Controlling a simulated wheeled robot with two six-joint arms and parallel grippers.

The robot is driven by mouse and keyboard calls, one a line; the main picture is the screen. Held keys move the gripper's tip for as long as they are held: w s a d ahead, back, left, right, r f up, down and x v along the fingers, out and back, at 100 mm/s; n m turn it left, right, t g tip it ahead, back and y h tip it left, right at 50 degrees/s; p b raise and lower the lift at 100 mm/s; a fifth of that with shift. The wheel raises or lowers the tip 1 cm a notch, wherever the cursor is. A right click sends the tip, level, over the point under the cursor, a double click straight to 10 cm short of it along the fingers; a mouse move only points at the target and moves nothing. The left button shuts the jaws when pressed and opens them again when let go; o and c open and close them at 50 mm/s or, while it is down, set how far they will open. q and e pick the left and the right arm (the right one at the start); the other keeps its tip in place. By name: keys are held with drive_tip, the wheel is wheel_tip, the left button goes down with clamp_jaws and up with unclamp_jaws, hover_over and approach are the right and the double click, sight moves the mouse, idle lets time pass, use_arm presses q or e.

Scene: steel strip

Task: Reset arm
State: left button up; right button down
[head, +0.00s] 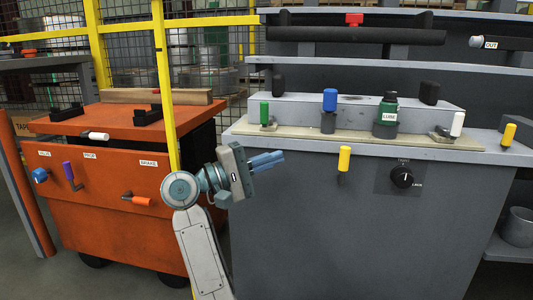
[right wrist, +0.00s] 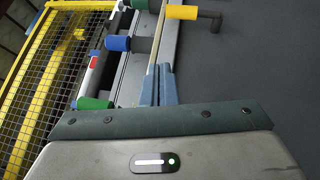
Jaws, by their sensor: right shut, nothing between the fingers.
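My right arm rises from the bottom of the head view, and its gripper (head: 268,160) is in front of the grey machine (head: 290,220), left of the yellow handle (head: 344,158). The blue fingers are together and hold nothing. In the right wrist view the fingers (right wrist: 158,88) also lie side by side, pointing toward the machine's top edge, with the yellow handle (right wrist: 182,12) beyond them to the right. My left gripper is in neither view.
An orange cart (head: 110,225) and a yellow post (head: 165,90) are at the left.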

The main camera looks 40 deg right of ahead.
drive_tip(key=shift+w+a, duration=0.15)
drive_tip(key=shift+a, duration=0.25)
idle(0.3)
